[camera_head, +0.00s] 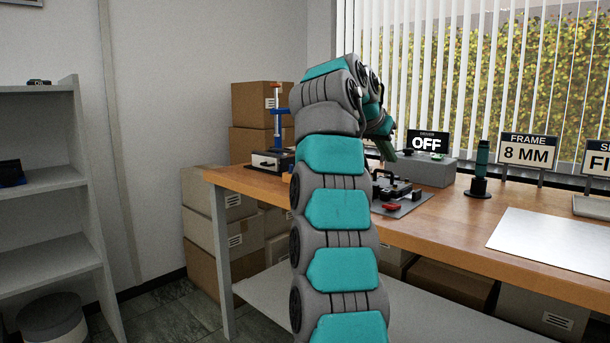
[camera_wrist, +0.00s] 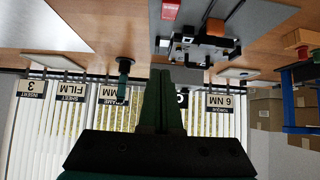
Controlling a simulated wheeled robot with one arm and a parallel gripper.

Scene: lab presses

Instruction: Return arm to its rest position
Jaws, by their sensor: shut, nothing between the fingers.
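My arm rises through the middle of the head view in grey and teal segments, bends at the top and hangs down over the workbench (camera_head: 445,236). My gripper (camera_head: 389,155) is small and partly hidden by the arm there, above the bench near a dark fixture. In the wrist view, which is upside down, my gripper (camera_wrist: 160,72) shows two dark green fingers side by side, closed together with nothing between them. The fingertips point toward a dark fixture (camera_wrist: 205,48) with an orange part, and look clear of it.
A blue-handled press (camera_head: 278,135) stands at the bench's left end. An OFF sign (camera_head: 427,142) on a grey box, a dark green tool (camera_head: 481,165) and a FRAME 8 MM sign (camera_head: 526,149) stand toward the back. A pale sheet (camera_head: 555,245) lies right. Shelves (camera_head: 45,185) stand left.

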